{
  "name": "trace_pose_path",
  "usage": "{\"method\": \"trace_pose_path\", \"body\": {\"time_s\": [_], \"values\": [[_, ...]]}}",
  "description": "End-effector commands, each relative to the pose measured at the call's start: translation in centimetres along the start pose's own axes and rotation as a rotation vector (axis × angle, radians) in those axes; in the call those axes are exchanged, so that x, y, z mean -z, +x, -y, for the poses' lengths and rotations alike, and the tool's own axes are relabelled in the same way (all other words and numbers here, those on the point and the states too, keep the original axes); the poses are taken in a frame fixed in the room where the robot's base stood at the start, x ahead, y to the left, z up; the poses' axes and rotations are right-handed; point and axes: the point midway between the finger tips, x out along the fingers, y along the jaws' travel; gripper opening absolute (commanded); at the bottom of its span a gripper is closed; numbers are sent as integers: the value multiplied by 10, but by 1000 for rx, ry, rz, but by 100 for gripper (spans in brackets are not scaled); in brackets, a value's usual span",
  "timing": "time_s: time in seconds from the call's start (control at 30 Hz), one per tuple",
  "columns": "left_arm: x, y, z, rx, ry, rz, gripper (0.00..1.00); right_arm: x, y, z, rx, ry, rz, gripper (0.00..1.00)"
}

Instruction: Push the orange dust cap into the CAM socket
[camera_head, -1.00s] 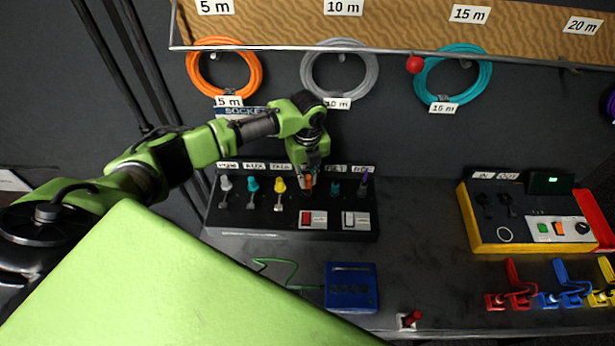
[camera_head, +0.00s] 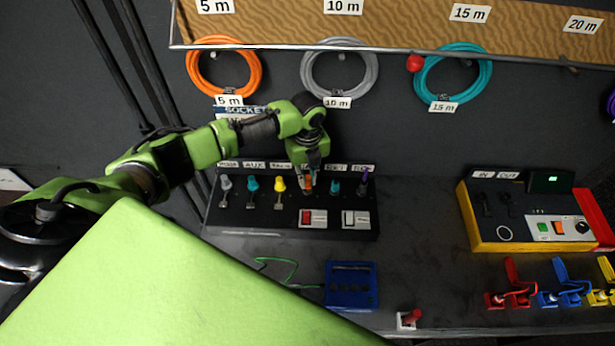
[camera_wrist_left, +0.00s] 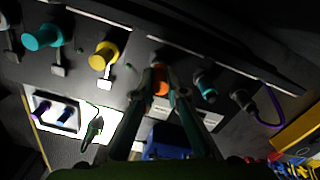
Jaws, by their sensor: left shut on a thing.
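The orange dust cap (camera_head: 308,182) is between the fingertips of my left gripper (camera_head: 308,178), at the black socket panel (camera_head: 270,222). In the left wrist view the cap (camera_wrist_left: 161,80) shows as an orange spot between the two fingers of the gripper (camera_wrist_left: 163,84), which are shut on it. The cap is at the panel's row of sockets, between the yellow cap (camera_head: 280,184) and a small teal plug (camera_head: 335,187). The fingers hide the CAM socket and most of its label, so I cannot tell how deep the cap sits. My right gripper is not in view.
Grey (camera_head: 226,184) and teal (camera_head: 252,185) caps stand left of the yellow one. A purple-cabled plug (camera_head: 364,185) is at the right. Red (camera_head: 307,218) and white (camera_head: 355,219) switches sit below. A blue box (camera_head: 351,287) and yellow-edged unit (camera_head: 530,220) lie on the bench.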

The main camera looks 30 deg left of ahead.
Motion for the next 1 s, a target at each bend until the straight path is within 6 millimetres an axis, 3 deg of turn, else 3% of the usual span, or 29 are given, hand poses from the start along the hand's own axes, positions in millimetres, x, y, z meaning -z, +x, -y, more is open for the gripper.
{"method": "trace_pose_path", "body": {"time_s": [0.67, 0.7, 0.77, 1.0], "values": [[0, 18, 0, 0, 0, 0, 2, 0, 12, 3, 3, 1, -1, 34], [0, 18, 0, 0, 0, 0, 15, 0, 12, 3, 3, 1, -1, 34], [0, 17, 0, 0, 0, 0, 31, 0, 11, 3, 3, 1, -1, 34], [0, 17, 0, 0, 0, 0, 32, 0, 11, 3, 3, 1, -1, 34]]}}
